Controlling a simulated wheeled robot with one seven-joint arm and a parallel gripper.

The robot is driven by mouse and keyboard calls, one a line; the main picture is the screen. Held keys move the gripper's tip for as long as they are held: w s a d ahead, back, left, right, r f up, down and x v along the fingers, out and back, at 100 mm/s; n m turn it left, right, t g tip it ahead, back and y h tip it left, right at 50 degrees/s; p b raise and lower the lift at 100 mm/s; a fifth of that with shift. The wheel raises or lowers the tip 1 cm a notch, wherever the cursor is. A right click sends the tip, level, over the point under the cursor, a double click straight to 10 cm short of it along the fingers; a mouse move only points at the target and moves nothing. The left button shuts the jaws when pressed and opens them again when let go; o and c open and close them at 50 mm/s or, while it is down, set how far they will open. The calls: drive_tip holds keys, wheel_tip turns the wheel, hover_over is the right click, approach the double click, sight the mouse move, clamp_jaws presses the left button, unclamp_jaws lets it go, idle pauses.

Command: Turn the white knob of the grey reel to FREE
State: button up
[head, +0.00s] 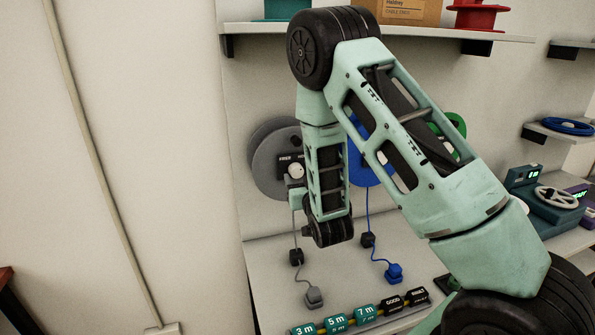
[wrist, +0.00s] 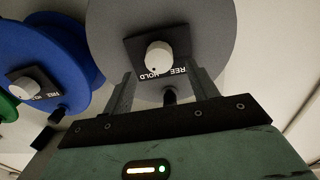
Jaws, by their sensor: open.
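The grey reel (head: 268,165) hangs on the wall at the left, partly behind my arm. Its white knob (head: 296,170) sits on a black plate, with FREE readable at upper left. In the wrist view, the grey reel (wrist: 215,35) fills the top centre and the white knob (wrist: 158,56) is near the middle. The plate's words HOLD and FREE appear upside down there, FREE partly cut off. I cannot tell surely which word the knob points at. My gripper (wrist: 161,76) is open, its fingers apart on either side below the knob, with nothing between them.
A blue reel (wrist: 45,60) with its own white knob hangs beside the grey one, and a green reel (head: 457,130) lies beyond. A shelf (head: 400,31) juts out above. Cords hang to plugs over the lower shelf (head: 265,260), with labelled blocks (head: 336,323) along its front.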

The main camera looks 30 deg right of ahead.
sight(298, 172)
drive_tip(key=shift+p+x, duration=0.75)
drive_tip(key=shift+x, duration=1.55)
drive_tip(key=c, duration=1)
